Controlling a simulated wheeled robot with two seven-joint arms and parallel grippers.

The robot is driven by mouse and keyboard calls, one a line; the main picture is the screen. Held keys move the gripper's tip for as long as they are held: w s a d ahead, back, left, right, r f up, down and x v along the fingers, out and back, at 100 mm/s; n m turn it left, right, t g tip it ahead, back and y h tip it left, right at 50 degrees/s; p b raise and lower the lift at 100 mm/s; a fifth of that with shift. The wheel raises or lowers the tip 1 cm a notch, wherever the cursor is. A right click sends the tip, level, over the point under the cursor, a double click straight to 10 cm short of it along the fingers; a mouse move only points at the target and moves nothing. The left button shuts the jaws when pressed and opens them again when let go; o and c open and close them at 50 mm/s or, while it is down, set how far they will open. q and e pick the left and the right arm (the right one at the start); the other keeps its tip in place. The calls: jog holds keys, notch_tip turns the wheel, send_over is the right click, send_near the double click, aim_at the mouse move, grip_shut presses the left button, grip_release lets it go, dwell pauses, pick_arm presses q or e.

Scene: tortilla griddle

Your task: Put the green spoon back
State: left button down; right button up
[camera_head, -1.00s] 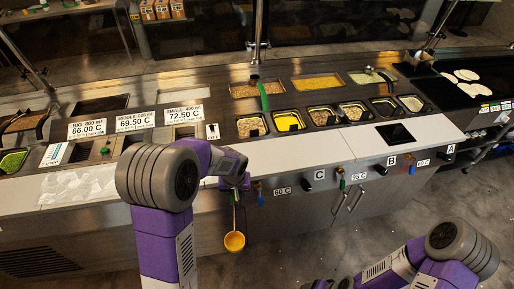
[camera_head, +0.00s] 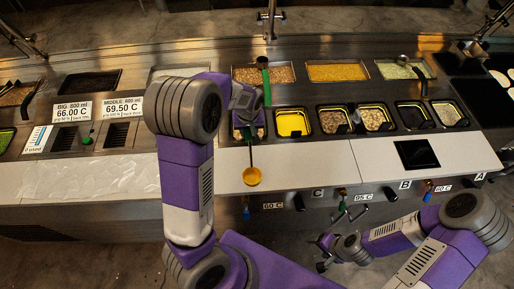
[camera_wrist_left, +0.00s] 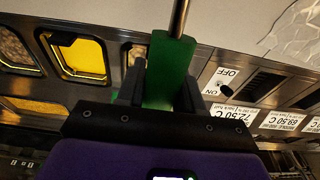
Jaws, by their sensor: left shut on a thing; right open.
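The handle is mostly hidden there by the gripper. My right gripper (camera_head: 324,252) is open and empty, low in front of the counter.
Another green-handled utensil (camera_head: 265,82) lies across a back food tray. Several small food bins, including a yellow one (camera_head: 292,123), line the counter right of my left gripper. Valve handles (camera_head: 343,206) stick out along the front.

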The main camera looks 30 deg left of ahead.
aim_at(248, 140)
pick_arm(q)
jog(key=f, duration=0.6)
jog(key=s+f, duration=0.1)
jog(key=f, duration=0.2)
jog(key=shift+w+f, duration=0.1)
jog(key=shift+w, duration=0.05)
jog(key=shift+f+b, duration=0.2)
jog(key=shift+b, duration=0.2)
jog(key=c, duration=0.7)
grip_release()
jog(key=shift+c, duration=0.2)
pick_arm(e)
jog(key=shift+s+f, duration=0.3)
pick_arm(q)
jog(key=shift+r, duration=0.1)
